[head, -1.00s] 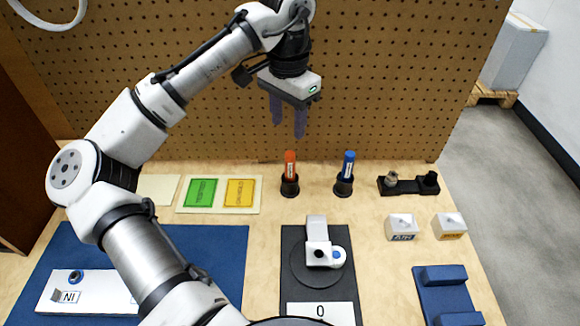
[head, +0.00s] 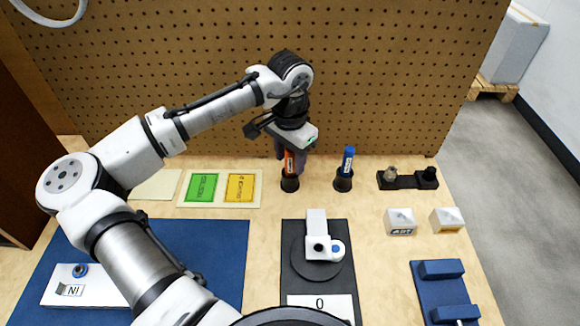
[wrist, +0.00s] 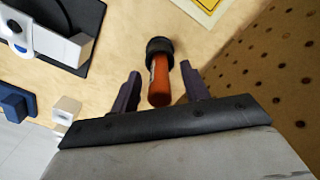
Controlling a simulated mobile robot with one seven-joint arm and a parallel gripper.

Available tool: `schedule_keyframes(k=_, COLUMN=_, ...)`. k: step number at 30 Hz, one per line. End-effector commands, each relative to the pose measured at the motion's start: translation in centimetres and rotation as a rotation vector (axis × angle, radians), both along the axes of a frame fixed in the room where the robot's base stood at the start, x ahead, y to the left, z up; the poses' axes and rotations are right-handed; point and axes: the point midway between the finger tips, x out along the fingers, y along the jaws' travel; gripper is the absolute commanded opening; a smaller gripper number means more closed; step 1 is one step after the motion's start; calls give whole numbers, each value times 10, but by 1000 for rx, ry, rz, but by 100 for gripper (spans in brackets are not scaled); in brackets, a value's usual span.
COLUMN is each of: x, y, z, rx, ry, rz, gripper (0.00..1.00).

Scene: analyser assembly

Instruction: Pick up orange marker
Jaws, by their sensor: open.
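The orange marker (head: 289,163) stands upright in a small black holder (head: 289,183) at the back of the table, near the pegboard. My gripper (head: 291,158) is lowered over it, one dark finger on each side in the head view. In the wrist view the marker (wrist: 159,84) lies between the two open fingers of my gripper (wrist: 158,82), with a gap to each finger. Its lower end is in the black holder (wrist: 159,46). In the head view the gripper body and fingers hide the marker's top.
A blue marker (head: 348,160) stands in its own black holder just to the right. Green (head: 201,188) and yellow (head: 240,188) cards lie to the left. A white device (head: 322,240) sits on a black mat in front. The pegboard (head: 400,80) rises close behind.

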Motion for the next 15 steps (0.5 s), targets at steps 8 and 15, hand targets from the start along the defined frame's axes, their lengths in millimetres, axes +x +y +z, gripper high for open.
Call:
schedule_keyframes(k=8, x=0, y=0, z=0, rx=0, ry=0, rz=0, gripper=27)
schedule_keyframes(k=15, x=0, y=0, z=1, rx=0, ry=0, rz=0, gripper=0)
